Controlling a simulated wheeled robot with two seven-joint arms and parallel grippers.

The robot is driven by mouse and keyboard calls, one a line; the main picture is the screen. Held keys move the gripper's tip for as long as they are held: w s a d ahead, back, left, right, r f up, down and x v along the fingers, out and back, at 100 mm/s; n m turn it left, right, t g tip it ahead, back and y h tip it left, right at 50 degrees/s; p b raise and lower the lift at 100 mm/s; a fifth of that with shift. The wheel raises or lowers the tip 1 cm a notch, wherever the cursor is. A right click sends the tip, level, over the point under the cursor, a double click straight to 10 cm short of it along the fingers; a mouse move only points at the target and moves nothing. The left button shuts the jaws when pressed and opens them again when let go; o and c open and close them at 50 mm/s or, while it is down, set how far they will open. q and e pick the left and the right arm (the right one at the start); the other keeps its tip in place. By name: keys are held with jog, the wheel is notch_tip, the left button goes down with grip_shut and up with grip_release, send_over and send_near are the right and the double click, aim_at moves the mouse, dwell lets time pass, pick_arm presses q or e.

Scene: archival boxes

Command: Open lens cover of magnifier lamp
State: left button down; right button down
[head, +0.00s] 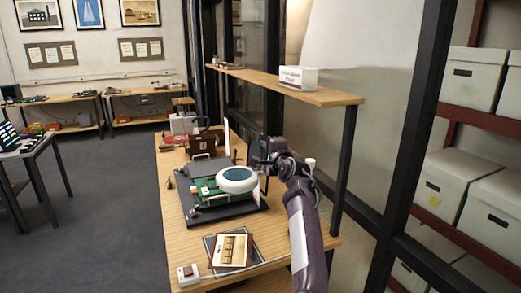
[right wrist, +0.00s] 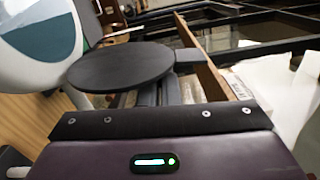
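The magnifier lamp (head: 237,180) has a thick white ring head around a blue-grey lens, above the bench at the middle of the head view. Its white rim and teal lens also show at the upper left of the right wrist view (right wrist: 45,30). A flat dark round disc (right wrist: 122,67) with a tab, apparently the lens cover, stands clear of the lens beside the ring. My right gripper (head: 262,158) is at the far right side of the lamp head. The disc hides most of its fingers in the wrist view, so contact and opening are unclear. My left gripper is out of view.
Under the lamp are a green item and a dark mat (head: 224,212) on the wooden bench (head: 185,244).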

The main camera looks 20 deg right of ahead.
jog(key=shift+d+f, duration=0.25)
jog(key=shift+d, duration=0.25)
jog(key=c, duration=1.6)
grip_release()
jog(key=shift+d, duration=0.25)
jog(key=shift+c, duration=0.2)
jog(key=shift+a, duration=0.2)
jog(key=s+b, duration=0.3)
jog(key=s, duration=0.4)
jog(key=shift+s+d, duration=0.3)
jog(key=shift+s, duration=0.05)
jog(key=shift+f, duration=0.1)
